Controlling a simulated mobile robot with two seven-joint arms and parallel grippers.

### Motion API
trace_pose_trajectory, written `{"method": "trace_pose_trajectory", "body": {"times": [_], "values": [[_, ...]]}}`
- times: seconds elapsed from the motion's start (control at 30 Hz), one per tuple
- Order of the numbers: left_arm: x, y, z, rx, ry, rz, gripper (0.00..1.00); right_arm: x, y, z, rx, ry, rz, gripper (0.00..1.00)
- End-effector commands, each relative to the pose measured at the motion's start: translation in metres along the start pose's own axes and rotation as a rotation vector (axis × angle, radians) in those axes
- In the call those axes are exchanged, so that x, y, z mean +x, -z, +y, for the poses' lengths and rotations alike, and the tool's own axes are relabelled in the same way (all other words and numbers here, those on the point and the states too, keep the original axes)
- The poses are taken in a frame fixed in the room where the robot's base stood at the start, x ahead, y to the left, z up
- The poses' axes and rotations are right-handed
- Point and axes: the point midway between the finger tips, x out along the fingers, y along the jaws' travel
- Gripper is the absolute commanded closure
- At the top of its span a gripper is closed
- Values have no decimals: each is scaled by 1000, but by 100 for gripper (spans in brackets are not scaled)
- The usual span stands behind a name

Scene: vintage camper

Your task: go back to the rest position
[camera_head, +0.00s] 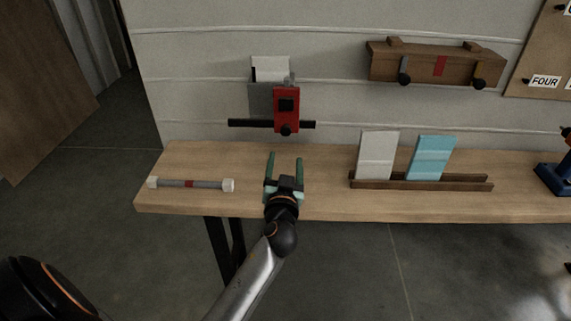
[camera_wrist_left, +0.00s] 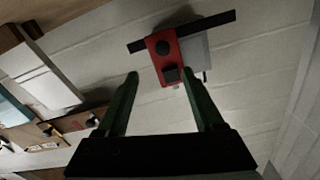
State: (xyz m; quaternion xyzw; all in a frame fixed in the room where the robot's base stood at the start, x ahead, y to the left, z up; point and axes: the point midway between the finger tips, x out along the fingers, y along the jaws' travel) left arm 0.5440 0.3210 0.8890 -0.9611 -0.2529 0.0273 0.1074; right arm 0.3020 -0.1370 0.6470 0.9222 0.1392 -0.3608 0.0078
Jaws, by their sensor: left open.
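My left gripper (camera_head: 284,165) is open and empty, its two green fingers apart above the wooden bench (camera_head: 325,207). It points toward the wall, just below and in front of a red wall-mounted device (camera_head: 286,97) with a black bar. In the left wrist view the open fingers (camera_wrist_left: 165,95) show with nothing between them, and the red device (camera_wrist_left: 167,58) shows beyond the fingertips. My right gripper is not in either view.
A grey rod with white ends (camera_head: 205,184) lies on the bench at left. A wooden rack (camera_head: 425,185) holds a white panel (camera_head: 377,155) and a blue panel (camera_head: 431,158). A wooden box (camera_head: 425,65) is on the wall. A blue object (camera_head: 553,178) stands at far right.

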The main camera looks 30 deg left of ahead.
Motion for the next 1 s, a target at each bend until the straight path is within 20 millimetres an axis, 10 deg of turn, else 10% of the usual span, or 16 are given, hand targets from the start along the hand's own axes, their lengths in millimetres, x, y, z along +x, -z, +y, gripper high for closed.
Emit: {"method": "trace_pose_trajectory", "body": {"times": [0.57, 1.0], "values": [[-18, -22, 10, 28, -83, -76, 31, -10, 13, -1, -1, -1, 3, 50], [-236, -139, 43, 62, -665, -548, 31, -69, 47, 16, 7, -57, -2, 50]]}}
